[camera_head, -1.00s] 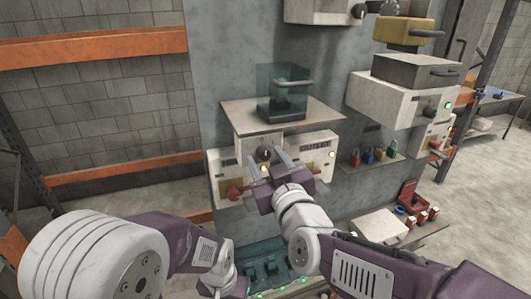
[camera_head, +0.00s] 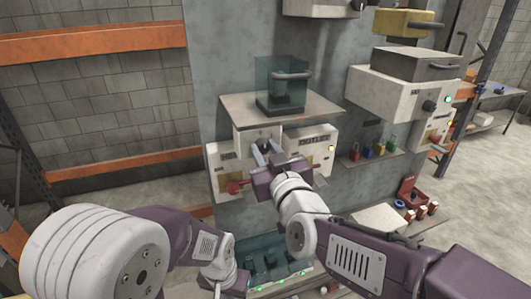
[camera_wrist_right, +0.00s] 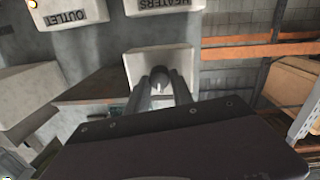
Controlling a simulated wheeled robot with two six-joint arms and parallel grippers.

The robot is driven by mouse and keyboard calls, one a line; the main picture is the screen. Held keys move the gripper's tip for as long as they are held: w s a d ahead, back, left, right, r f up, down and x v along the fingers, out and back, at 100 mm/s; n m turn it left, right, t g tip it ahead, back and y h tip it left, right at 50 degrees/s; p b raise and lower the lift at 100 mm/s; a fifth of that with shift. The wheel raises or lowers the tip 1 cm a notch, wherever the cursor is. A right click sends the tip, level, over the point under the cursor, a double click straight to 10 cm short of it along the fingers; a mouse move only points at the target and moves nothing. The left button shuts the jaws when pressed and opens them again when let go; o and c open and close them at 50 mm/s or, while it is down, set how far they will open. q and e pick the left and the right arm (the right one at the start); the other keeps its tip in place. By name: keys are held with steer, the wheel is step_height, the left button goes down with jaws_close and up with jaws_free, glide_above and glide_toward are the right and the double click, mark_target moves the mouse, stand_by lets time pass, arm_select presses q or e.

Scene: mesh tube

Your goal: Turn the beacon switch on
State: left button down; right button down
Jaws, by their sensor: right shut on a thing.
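My right gripper (camera_head: 265,150) is at the front of a small white box (camera_head: 245,136) under the shelf on the grey panel. In the right wrist view its two fingers (camera_wrist_right: 160,80) are closed around a small knob on the face of a white box (camera_wrist_right: 148,60). The fingers hide most of the knob, so its setting cannot be read. I see no beacon label, and I cannot tell whether this knob is the beacon switch. My left arm (camera_head: 190,235) is at lower left; its gripper jaws do not show.
A glass-covered dark device (camera_head: 283,88) stands on the shelf (camera_head: 240,108) above my right gripper. A red handle (camera_head: 235,187) is close on its left. Boxes labelled HEATERS (camera_wrist_right: 160,6) and OUTLET (camera_wrist_right: 70,12) are near. Padlocks (camera_head: 380,150) stand at right.

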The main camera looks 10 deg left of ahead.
steer(key=shift+f+m+b, duration=0.15)
steer(key=shift+m+b, duration=0.7)
steer(key=shift+m, duration=0.35)
steer(key=m+b, duration=0.1)
steer(key=m, duration=0.1)
steer(key=shift+m, duration=0.4)
steer(key=m+b, duration=0.2)
steer(key=m, duration=0.1)
steer(key=shift+w+d, duration=0.1)
steer(key=shift+m+g+b, duration=0.3)
steer(key=shift+m+b, duration=0.15)
steer(key=shift+m, duration=0.65)
steer(key=shift+r+m, duration=0.2)
steer(key=shift+m, duration=0.1)
steer(key=c, duration=1.1)
jaws_free()
